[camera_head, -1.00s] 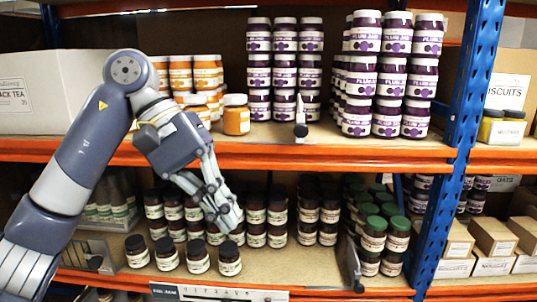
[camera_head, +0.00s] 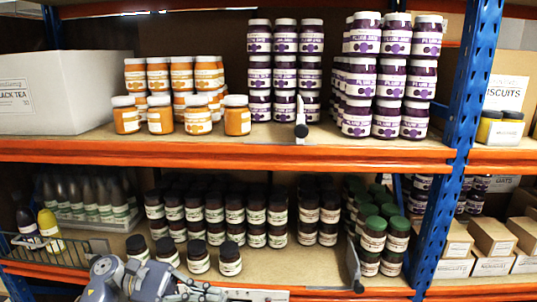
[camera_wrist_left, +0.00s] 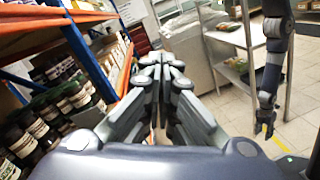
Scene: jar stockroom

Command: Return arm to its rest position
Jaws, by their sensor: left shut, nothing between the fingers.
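My left gripper (camera_head: 205,292) is low in the head view, in front of the lower shelf's front edge, partly cut off by the bottom of the picture. In the left wrist view its grey fingers (camera_wrist_left: 164,64) are closed together with nothing between them. It is apart from all jars.
Orange jars (camera_head: 198,120) and stacked plum jam jars (camera_head: 285,70) stand on the upper shelf (camera_head: 350,155). Dark-lidded jars (camera_head: 235,215) and green-lidded jars (camera_head: 373,235) fill the lower shelf. A blue upright (camera_head: 455,130) stands at the right. Open tiled floor (camera_wrist_left: 245,125) shows in the wrist view.

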